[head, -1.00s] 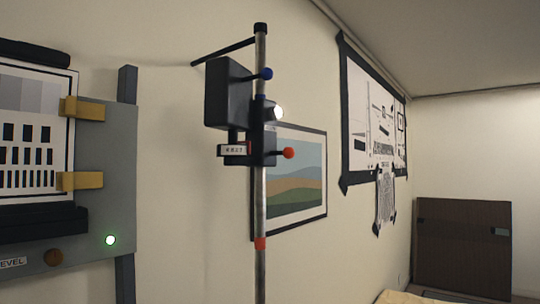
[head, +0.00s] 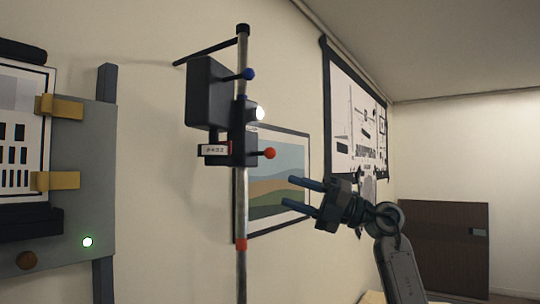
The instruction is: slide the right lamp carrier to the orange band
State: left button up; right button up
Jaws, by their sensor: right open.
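The right lamp carrier (head: 241,147) is a dark block on an upright metal pole (head: 241,200), with a lit lamp, a large black box and a small label plate. A red-orange knob (head: 270,153) sticks out to its right, and a blue knob (head: 249,74) sits higher up. The orange band (head: 240,244), reddish in this view, circles the pole well below the carrier. My right gripper (head: 288,191) is open and empty, its two blue-grey fingers pointing left. It appears below and right of the red-orange knob, apart from it. My left gripper is out of view.
A grey panel (head: 85,180) with a striped chart, yellow clips and a green light stands at the left. A framed landscape picture (head: 280,165) hangs behind the pole. A dark board (head: 440,240) stands at the far right.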

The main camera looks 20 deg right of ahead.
aim_at(270, 154)
jog(key=s+d+r+h, duration=0.3)
jog(key=s+r+h, duration=0.25)
jog(key=r, duration=0.35)
jog(key=shift+n+t+y, duration=0.35)
jog(key=shift+n+t, duration=0.05)
jog(key=shift+t, duration=0.1)
jog(key=p+x, duration=0.2)
jog(key=x, duration=0.3)
jog(key=p+x, duration=0.2)
jog(key=x, duration=0.3)
jog(key=shift+a+f, duration=0.1)
jog(key=shift+a, duration=0.35)
jog(key=shift+s, duration=0.1)
jog(key=shift+c, duration=0.2)
grip_shut()
jog(key=shift+f, duration=0.1)
